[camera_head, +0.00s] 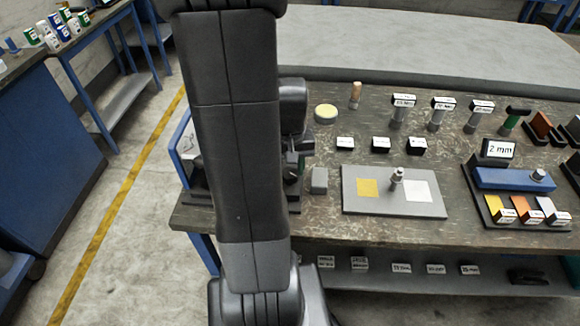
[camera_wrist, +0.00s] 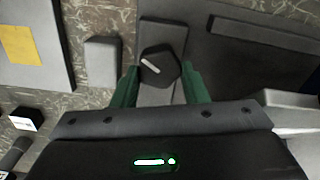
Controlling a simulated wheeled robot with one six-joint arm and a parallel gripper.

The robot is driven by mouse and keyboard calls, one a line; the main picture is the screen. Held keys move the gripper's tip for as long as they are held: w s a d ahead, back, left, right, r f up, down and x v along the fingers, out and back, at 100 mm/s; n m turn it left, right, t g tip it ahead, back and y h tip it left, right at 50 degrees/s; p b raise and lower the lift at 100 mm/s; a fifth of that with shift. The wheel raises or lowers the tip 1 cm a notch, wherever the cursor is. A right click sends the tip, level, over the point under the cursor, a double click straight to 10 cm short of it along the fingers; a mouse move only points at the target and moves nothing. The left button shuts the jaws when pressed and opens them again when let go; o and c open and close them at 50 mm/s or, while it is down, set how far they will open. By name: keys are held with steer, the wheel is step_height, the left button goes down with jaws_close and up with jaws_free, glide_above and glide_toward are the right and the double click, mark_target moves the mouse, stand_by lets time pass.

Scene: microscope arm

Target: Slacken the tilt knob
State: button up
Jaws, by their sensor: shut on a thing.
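The tilt knob (camera_wrist: 158,66) is a black, faceted knob with a pale line mark on its face, in the upper middle of the wrist view. It sits on a grey bar over a dark base. My gripper (camera_wrist: 160,82) has its two green fingers on either side of the knob and is shut on it. In the head view my own arm covers the middle left, and the knob cannot be made out there.
A grey block (camera_head: 319,180) stands just right of my arm. Beside it is a grey plate (camera_head: 393,207) with yellow and white squares and a small post. Labelled pieces (camera_head: 403,108) stand behind. A blue tool (camera_head: 513,178) lies at the right. The wooden bench (camera_head: 340,240) is cluttered.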

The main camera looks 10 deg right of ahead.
steer(key=shift+n, duration=2)
steer(key=shift+a, duration=0.1)
steer(key=o, duration=1)
steer(key=shift+r, duration=0.1)
step_height(320, 180, up, 14)
steer(key=shift+f+p, duration=0.15)
steer(key=shift+p, duration=0.45)
